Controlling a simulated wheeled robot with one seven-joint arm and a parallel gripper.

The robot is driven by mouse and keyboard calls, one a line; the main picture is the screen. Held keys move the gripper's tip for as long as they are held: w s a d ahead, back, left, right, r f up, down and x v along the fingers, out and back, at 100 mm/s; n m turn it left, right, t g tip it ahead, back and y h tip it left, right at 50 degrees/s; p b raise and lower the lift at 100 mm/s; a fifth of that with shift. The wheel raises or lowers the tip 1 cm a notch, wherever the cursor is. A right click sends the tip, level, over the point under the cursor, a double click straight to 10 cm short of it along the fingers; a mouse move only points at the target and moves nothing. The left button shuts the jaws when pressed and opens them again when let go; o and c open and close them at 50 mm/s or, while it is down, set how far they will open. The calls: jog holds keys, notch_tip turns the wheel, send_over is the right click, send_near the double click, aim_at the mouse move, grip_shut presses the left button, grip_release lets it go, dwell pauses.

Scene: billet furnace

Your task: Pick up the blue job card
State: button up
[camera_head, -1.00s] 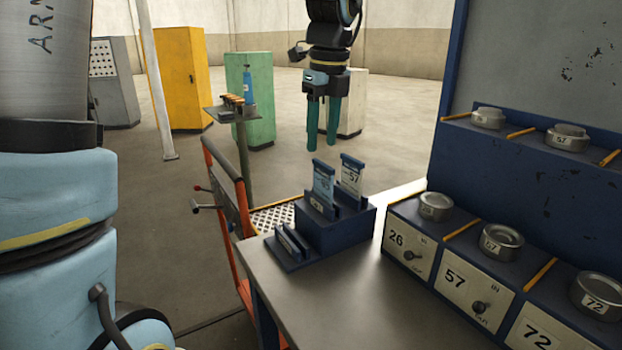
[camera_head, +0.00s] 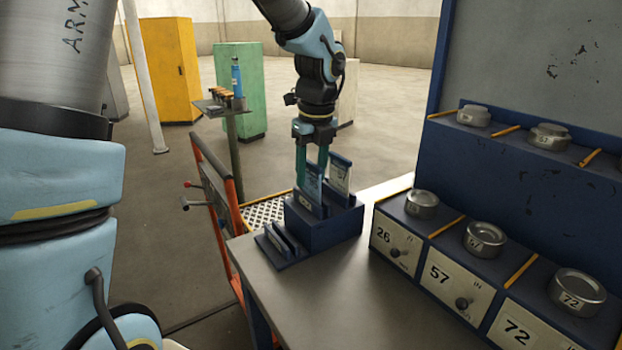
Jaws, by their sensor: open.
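The blue job card (camera_head: 312,184) stands upright in the front slot of a dark blue stepped holder (camera_head: 333,231) on the table. A white card (camera_head: 339,176) marked 57 stands in the slot behind it, to the right. My gripper (camera_head: 311,180) points down over the holder with its teal fingers open. One finger is at the left edge of the blue card and the other overlaps it in the picture. I cannot tell whether they touch it. The fingers partly hide the blue card.
A grey table (camera_head: 330,290) carries the holder, with clear surface in front. A blue rack with numbered drawers (camera_head: 450,283) and metal tins (camera_head: 485,237) stands at the right. An orange-framed trolley (camera_head: 220,170) is close on the left. A small stand (camera_head: 222,106) holds a blue bottle behind.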

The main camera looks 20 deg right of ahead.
jog(key=shift+f, duration=0.3)
jog(key=shift+c, duration=0.4)
grip_shut()
